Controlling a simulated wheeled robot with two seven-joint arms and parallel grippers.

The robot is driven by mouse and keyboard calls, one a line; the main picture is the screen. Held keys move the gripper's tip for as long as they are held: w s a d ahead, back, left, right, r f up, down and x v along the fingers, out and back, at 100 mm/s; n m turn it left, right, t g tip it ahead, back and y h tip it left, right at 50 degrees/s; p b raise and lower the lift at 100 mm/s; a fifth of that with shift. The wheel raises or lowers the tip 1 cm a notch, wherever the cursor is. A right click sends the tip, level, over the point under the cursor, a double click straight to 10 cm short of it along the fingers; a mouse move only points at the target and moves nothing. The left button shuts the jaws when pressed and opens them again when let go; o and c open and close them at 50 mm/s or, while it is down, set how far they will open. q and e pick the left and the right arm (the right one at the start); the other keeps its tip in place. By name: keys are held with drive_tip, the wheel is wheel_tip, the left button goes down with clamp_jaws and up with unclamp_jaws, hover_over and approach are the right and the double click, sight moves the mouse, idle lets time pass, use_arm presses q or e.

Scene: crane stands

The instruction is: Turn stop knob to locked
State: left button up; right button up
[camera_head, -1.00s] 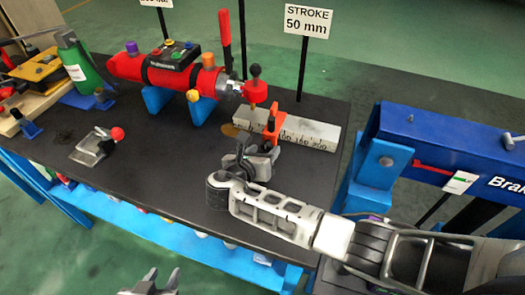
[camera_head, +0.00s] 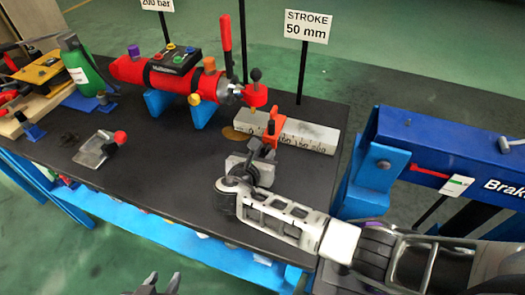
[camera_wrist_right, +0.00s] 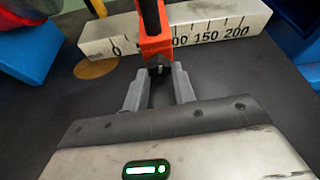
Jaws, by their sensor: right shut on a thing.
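The orange stop (camera_head: 273,130) straddles the pale scale bar (camera_head: 315,137) and has a black upright part on top. It also shows in the right wrist view (camera_wrist_right: 155,46), covering the marks between 0 and 100. A small dark stop knob (camera_wrist_right: 158,70) is on its near face, mostly hidden between the fingertips. My right gripper (camera_wrist_right: 159,73) is shut on this knob, its fingers pointing at the stop. In the head view, the right gripper (camera_head: 263,147) is partly hidden by its own wrist. My left gripper (camera_head: 164,281) shows at the bottom edge, open and empty, away from the bench.
A red cylinder (camera_head: 170,76) on blue supports lies behind and left. A blue frame (camera_head: 440,140) stands right. The black bench top (camera_head: 160,185) is clear nearby.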

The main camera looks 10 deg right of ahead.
drive_tip(key=m+t+y, duration=0.1)
drive_tip(key=m+y, duration=0.1)
drive_tip(key=m, duration=0.1)
drive_tip(key=shift+d+p, duration=0.2)
drive_tip(key=shift+p, duration=0.1)
idle(0.4)
drive_tip(key=o, duration=1)
